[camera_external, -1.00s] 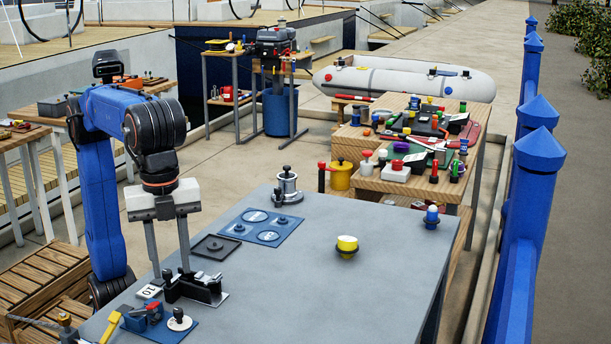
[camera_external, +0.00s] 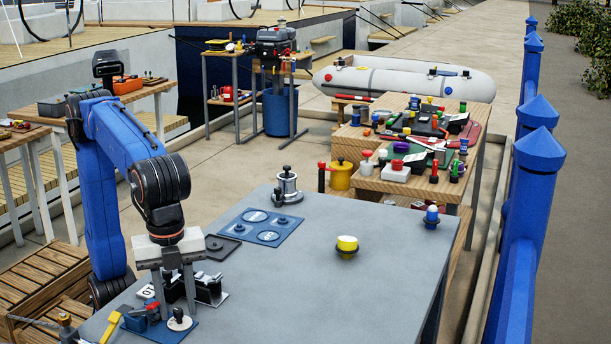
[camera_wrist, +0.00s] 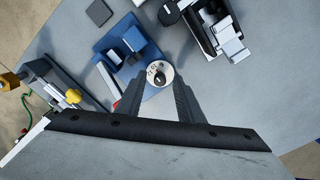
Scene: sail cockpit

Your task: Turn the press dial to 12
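The dial, a white round disc with a dark knob (camera_external: 179,320), sits on a blue plate (camera_external: 158,333) at the table's near left corner. In the wrist view the dial (camera_wrist: 152,73) has small dark marks that I cannot read, and its knob lies between the fingers. My gripper (camera_external: 178,309) points down over the dial, fingers apart on either side; it also shows in the wrist view (camera_wrist: 158,92). I see no clear contact with the knob. A blue block with a red lever (camera_external: 142,310) stands beside the dial on the same plate.
A black and metal fixture (camera_external: 210,289) stands close behind my fingers. A white number card (camera_external: 146,292) is partly hidden beside it. A yellow-handled tool (camera_external: 109,327) lies at the left edge.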

